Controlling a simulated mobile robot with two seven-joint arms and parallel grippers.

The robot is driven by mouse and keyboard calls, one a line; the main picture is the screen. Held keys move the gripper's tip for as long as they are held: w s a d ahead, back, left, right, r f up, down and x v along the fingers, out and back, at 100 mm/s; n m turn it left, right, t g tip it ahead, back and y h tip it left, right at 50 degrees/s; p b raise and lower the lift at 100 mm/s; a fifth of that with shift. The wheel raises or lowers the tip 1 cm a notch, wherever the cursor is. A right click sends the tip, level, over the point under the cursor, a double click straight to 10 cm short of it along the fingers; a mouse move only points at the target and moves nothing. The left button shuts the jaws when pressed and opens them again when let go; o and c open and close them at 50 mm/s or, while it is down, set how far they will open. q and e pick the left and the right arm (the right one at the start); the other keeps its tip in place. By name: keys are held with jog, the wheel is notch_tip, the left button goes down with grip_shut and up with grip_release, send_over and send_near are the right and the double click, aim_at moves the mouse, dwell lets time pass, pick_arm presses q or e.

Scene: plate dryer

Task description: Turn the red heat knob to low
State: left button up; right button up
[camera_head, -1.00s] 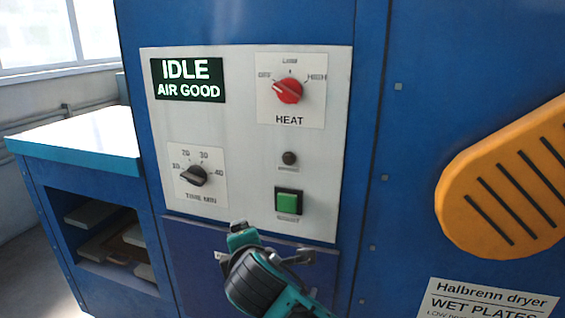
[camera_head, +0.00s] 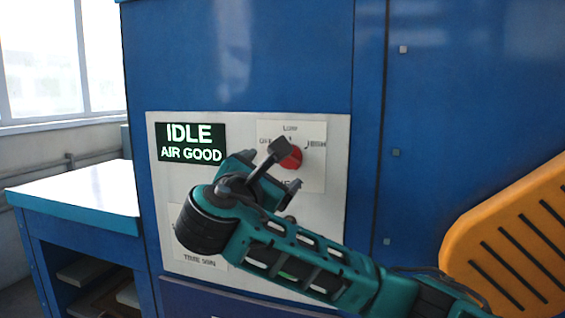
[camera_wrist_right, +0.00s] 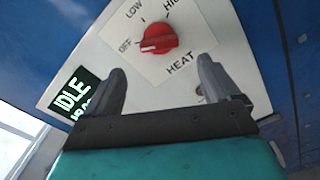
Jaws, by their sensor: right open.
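The red heat knob (camera_head: 291,157) is on the upper right of the light control panel (camera_head: 334,235), partly hidden by my right gripper (camera_head: 286,166) in the head view. The right wrist view shows the whole red knob (camera_wrist_right: 160,38), with OFF, LOW and HIGH printed around it. Its white mark points toward OFF. The right gripper (camera_wrist_right: 161,68) is open and empty in the wrist view, its two fingers spread on either side below the knob. I see no contact with the knob. My left gripper is not in view.
The display (camera_head: 191,143) reads IDLE, AIR GOOD. The time dial and green button are mostly hidden behind my right arm. A yellow slotted part (camera_head: 510,235) juts out on the right. A white-topped blue bench (camera_head: 75,194) stands at left.

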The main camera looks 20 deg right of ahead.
aim_at(284, 163)
jog(key=x, duration=0.7)
jog(key=shift+w+d+p, duration=0.2)
jog(key=shift+w+p, duration=0.1)
jog(key=shift+p, duration=0.05)
jog(key=shift+c, duration=0.3)
jog(key=c, duration=1)
jog(key=shift+m, duration=0.4)
jog(key=m, duration=0.4)
jog(key=shift+a+m+b, duration=0.15)
jog(key=shift+m+b, duration=0.15)
jog(key=shift+r+m+b, duration=0.15)
jog(key=shift+m+b, duration=0.45)
jog(key=shift+m, duration=2.5)
